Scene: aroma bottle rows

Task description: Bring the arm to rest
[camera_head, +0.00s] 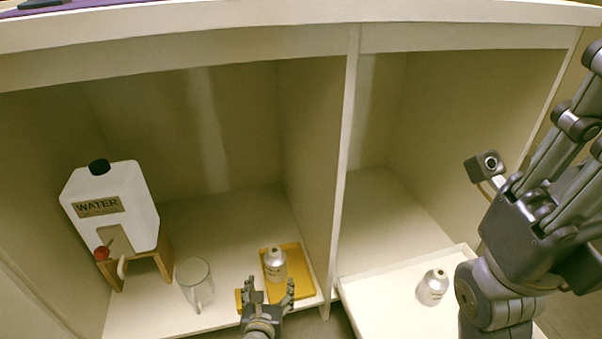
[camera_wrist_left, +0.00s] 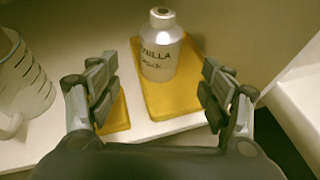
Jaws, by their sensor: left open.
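My left gripper (camera_head: 270,291) is open and empty at the front edge of the left compartment. In the left wrist view its fingers (camera_wrist_left: 160,88) are spread wide, and a silver bottle (camera_wrist_left: 165,50) labelled "VANILLA" stands upright beyond them, apart from both. The same bottle (camera_head: 275,264) stands on a yellow tray (camera_head: 297,268) in the head view. My right gripper (camera_head: 572,140) is large at the right edge, raised with its fingers pointing up. It is partly cut off, so its opening is unclear.
A white water jug (camera_head: 125,205) with a red tap sits on a wooden stand (camera_head: 165,258) at left. A clear measuring cup (camera_head: 195,283) stands right of it. A second silver bottle (camera_head: 432,288) stands on a white tray (camera_head: 385,308) at right. A divider (camera_head: 342,150) separates the compartments.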

